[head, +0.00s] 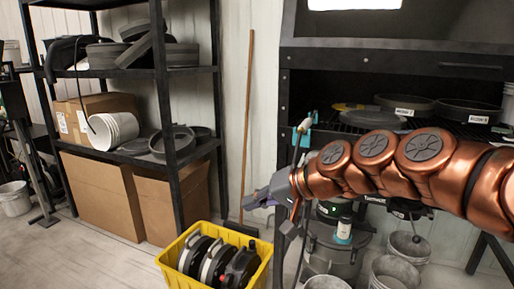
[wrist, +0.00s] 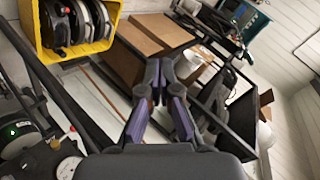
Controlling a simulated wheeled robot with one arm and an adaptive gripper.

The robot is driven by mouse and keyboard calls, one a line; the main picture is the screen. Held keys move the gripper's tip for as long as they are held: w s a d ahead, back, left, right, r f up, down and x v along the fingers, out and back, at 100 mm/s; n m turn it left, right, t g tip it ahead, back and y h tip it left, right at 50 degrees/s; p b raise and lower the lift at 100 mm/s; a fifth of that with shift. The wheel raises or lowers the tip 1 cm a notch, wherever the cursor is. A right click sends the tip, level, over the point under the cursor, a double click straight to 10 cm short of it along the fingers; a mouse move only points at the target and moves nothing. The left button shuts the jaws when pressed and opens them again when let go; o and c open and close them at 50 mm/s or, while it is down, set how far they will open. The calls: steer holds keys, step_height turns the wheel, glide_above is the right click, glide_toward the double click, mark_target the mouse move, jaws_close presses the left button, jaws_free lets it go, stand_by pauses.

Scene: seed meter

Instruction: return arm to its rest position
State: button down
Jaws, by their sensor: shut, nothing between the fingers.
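My copper-coloured arm reaches in from the right side of the head view. My gripper (head: 250,203) is at its left end, pointing left, in the air in front of the gap between the shelf and the workbench. In the wrist view my gripper (wrist: 160,68) shows two purple-and-grey fingers whose tips meet. It is shut and empty. It touches nothing that I can see.
A yellow crate (head: 173,272) with dark round reels stands on the floor below my gripper. A black shelf rack (head: 165,100) with pans and boxes is at left. A dark workbench (head: 296,95) is behind my arm, with buckets (head: 395,272) beneath. Floor at front left is clear.

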steer(key=s+d+r+g+h+p, duration=0.2)
steer(key=s+d+h+p, duration=0.1)
steer(key=s+d+p, duration=0.3)
steer(key=s+d+r+g+h+p, duration=0.2)
steer(key=s+d+p, duration=0.4)
steer(key=s+p, duration=0.4)
steer(key=s+d+r+g+h+p, duration=0.3)
steer(key=s+d+h+p, duration=0.2)
steer(key=s, duration=1.1)
steer(key=d+p, duration=0.2)
steer(key=p, duration=0.2)
